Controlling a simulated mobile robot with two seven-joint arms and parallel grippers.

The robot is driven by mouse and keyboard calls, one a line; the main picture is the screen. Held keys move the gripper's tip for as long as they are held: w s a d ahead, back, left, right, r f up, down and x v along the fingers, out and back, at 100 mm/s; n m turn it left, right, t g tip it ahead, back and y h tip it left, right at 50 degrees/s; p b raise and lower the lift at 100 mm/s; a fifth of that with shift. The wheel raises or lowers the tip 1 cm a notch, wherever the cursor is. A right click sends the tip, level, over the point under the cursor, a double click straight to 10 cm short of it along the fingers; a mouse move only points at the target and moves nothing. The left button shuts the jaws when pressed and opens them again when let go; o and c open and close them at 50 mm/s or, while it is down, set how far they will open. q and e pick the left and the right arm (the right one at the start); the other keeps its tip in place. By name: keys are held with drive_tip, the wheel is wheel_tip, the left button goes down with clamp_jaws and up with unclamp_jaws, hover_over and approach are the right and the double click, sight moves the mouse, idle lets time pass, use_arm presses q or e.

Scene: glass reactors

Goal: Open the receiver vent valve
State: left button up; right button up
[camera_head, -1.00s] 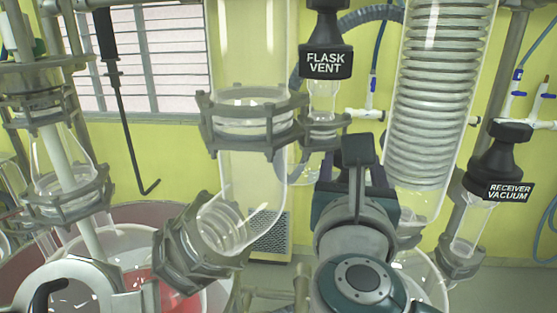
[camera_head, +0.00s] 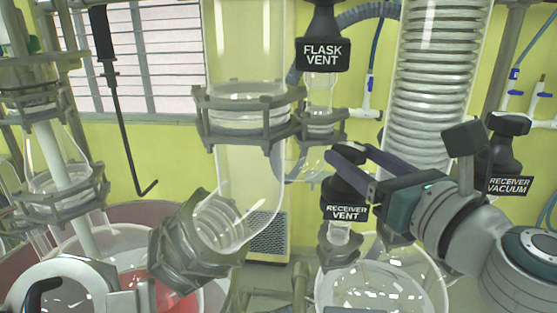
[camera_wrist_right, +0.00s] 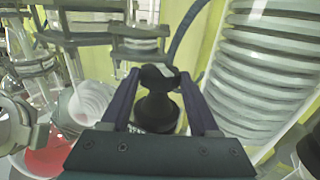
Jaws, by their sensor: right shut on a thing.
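The receiver vent valve (camera_head: 345,212) has a black knob with a white-lettered label and stands upright on a glass neck above a round glass vessel (camera_head: 382,298). My right gripper (camera_head: 348,153) comes in from the right, its two dark purple fingers on either side of the upper part of the knob, shut on it. In the right wrist view the black knob (camera_wrist_right: 157,108) sits between the two fingers. The fingers partly cover the knob in the head view, and I cannot tell how far it is turned.
The flask vent valve (camera_head: 323,50) hangs above and behind. The receiver vacuum valve (camera_head: 508,150) is at right, partly behind my right arm. A coiled glass condenser (camera_head: 440,75) stands just behind the gripper, and a clamped glass column (camera_head: 250,180) stands to the left.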

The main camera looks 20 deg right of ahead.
drive_tip(key=shift+d+n+y+b, duration=0.1)
drive_tip(key=shift+n+y+b, duration=0.2)
drive_tip(key=shift+n+y, duration=0.35)
drive_tip(key=shift+y, duration=0.25)
drive_tip(key=o, duration=1.4)
drive_tip(key=shift+d, duration=0.1)
